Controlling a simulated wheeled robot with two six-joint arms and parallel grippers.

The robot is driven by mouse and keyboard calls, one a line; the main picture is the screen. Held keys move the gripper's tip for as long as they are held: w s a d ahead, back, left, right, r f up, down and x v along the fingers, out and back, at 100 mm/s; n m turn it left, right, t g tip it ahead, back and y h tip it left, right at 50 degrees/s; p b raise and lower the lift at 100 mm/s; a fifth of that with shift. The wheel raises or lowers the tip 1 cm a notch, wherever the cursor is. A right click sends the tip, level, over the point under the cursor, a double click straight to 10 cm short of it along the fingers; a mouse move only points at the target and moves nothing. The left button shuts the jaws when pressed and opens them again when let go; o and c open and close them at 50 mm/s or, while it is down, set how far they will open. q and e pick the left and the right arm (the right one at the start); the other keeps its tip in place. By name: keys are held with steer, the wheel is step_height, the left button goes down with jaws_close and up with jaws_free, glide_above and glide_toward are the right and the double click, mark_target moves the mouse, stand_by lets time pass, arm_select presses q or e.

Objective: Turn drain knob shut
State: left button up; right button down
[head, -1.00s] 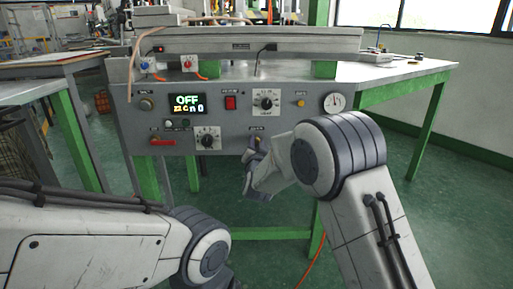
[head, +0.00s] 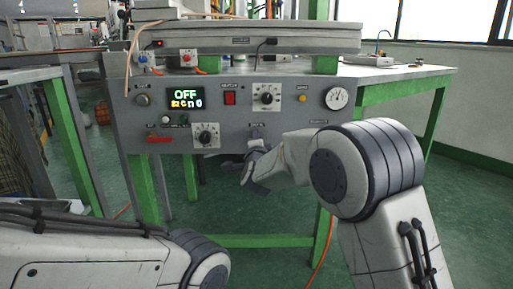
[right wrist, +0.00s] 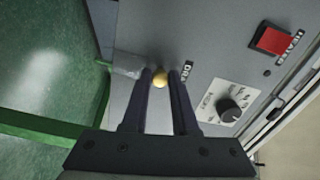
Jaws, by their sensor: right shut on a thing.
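The knob's turn position cannot be told. My left gripper is out of view; only part of my left arm shows at lower left.
Green table legs stand below; open floor lies in front.

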steer(key=shift+f+m+b, duration=0.1)
steer(key=shift+m+b, duration=0.65)
steer(key=shift+m, duration=0.25)
steer(key=c, duration=0.7)
jaws_free()
steer(key=s+p, duration=0.3)
steer(key=s, duration=0.7)
steer(key=shift+s+d, duration=0.1)
steer(key=shift+s, duration=0.15)
